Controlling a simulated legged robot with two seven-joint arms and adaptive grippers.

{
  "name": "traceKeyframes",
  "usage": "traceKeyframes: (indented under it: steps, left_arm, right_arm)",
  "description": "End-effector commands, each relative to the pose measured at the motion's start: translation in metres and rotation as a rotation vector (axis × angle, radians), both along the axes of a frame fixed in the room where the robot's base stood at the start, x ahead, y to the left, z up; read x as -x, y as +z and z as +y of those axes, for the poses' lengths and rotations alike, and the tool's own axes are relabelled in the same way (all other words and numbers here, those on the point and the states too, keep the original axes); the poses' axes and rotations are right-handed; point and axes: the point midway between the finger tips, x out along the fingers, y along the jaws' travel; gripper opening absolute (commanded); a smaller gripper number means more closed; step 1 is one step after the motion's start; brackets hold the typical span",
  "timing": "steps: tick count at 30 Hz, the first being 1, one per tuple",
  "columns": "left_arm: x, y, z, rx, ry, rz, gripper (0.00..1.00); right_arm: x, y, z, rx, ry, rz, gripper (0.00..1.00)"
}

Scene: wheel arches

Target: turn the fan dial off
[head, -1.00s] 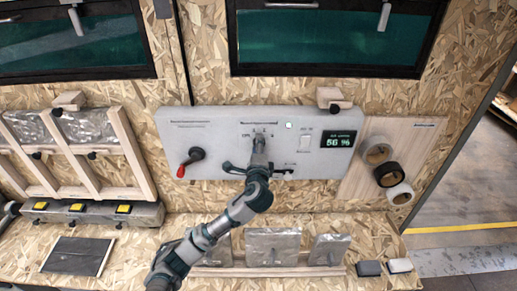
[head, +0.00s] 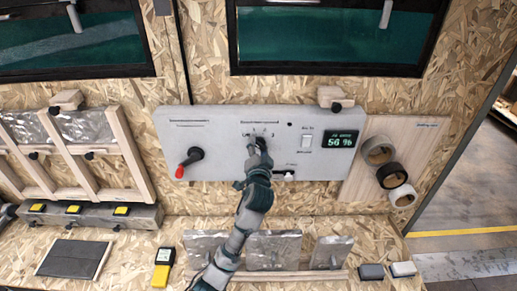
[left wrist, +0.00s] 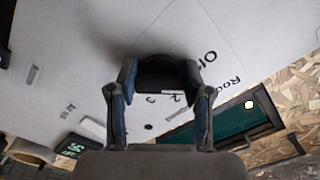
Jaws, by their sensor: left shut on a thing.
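The fan dial is a dark knob (left wrist: 160,76) in the left wrist view, on a pale grey control panel (head: 225,120). Printed marks including "2", "3" and a word starting "O" surround it. My left gripper (left wrist: 160,72) is shut on the knob, one finger on each side. In the head view the gripper (head: 259,146) covers most of the dial, below its small printed marks. I cannot tell which mark the dial points to.
A red-tipped lever (head: 188,163) is left of the dial. A white switch (head: 306,142) and a display (head: 341,141) are to its right. Tape rolls (head: 388,175) hang further right. A yellow device (head: 162,266) lies on the bench below.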

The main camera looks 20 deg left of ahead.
Motion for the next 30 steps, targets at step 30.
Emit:
traceKeyframes:
  steps: [30]
  left_arm:
    - [-0.0021,-0.0113,-0.0026,0.310,0.000,-0.066,0.14]
  right_arm:
    - [0.0001,-0.0063,0.0000,0.000,0.000,0.000,0.00]
